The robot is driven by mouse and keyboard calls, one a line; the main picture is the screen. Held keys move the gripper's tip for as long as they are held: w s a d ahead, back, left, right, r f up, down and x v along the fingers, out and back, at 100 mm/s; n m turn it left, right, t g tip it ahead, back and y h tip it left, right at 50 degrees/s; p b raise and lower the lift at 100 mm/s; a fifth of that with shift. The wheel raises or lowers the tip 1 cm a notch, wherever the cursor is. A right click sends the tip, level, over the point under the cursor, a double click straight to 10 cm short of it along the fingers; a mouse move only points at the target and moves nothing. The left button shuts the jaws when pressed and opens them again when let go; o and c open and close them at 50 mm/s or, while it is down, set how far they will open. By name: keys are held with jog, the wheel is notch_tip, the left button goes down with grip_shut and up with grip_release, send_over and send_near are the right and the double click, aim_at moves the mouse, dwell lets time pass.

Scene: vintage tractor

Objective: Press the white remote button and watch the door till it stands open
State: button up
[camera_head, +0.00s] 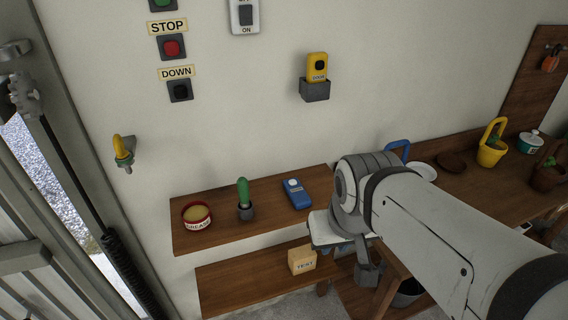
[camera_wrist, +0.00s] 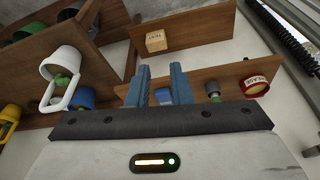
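A blue remote (camera_head: 297,194) with a pale white button at its upper end lies on the upper wooden shelf. In the wrist view, the blue remote (camera_wrist: 162,96) shows between and beyond my fingers, partly hidden by the wrist housing. My gripper (camera_wrist: 160,78) has two blue fingers standing apart with nothing held. I see no contact with the remote. In the head view, my arm hides the fingers. Grey door structure (camera_head: 25,255) stands at the far left, with bright ground showing through a gap; how far the door is open I cannot tell.
On the upper shelf (camera_head: 225,225) are a red grease tin (camera_head: 197,216) and a green-handled tool in a cup (camera_head: 243,196). A small box (camera_head: 302,260) sits on the lower shelf. A yellow remote (camera_head: 317,67) hangs in a wall holder. Pots stand on the right bench.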

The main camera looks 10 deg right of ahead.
grip_shut()
dwell(1.1)
